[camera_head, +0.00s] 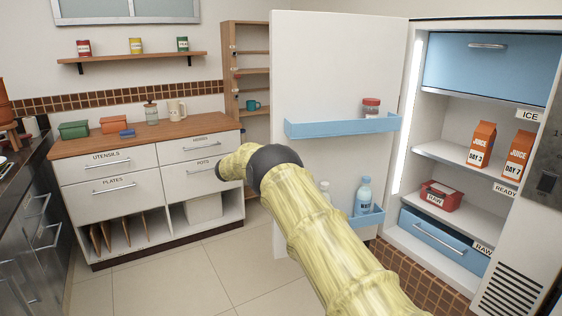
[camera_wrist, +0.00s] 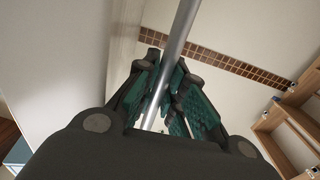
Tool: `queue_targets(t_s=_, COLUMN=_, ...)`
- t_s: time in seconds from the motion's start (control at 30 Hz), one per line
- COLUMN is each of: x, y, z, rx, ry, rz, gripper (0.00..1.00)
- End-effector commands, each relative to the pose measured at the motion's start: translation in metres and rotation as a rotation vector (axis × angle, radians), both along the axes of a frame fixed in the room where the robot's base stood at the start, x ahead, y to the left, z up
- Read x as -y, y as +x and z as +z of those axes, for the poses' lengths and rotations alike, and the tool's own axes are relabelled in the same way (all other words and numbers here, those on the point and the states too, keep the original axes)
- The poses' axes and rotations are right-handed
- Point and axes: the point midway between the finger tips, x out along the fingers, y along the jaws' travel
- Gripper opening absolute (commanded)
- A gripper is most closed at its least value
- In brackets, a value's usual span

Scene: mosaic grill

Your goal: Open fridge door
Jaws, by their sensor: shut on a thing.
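The white fridge (camera_head: 545,75) stands at the right in the head view with its door (camera_head: 340,65) swung wide open to the left. The inner side of the door, with its blue racks, faces the camera. In the wrist view my gripper (camera_wrist: 165,88) is shut around a long metal bar handle (camera_wrist: 183,35), with green finger pads on both sides of it. In the head view my yellow arm reaches across the door to its free edge, and the gripper and the outer handle are hidden.
Inside the fridge are juice cartons (camera_head: 482,145), a red box (camera_head: 440,195) and blue drawers (camera_head: 478,62). A jar (camera_head: 371,107) and bottle (camera_head: 362,196) sit in the door racks. A wooden-topped cabinet (camera_head: 140,135) stands left; tiled floor (camera_head: 190,275) lies clear before it.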

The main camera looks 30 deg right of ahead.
Motion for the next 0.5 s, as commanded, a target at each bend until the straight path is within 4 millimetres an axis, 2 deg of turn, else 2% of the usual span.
queue_targets(t_s=0.07, x=0.002, y=0.000, z=0.002, rx=0.001, ry=-0.002, rz=-0.003, gripper=0.00)
queue_targets(t_s=0.1, x=0.001, y=0.000, z=0.001, rx=0.001, ry=-0.002, rz=-0.002, gripper=0.18)
queue_targets(t_s=0.2, x=-0.003, y=0.002, z=0.001, rx=0.001, ry=-0.001, rz=0.003, gripper=0.34)
queue_targets(t_s=0.5, x=-0.009, y=0.005, z=0.001, rx=0.001, ry=0.000, rz=0.009, gripper=0.34)
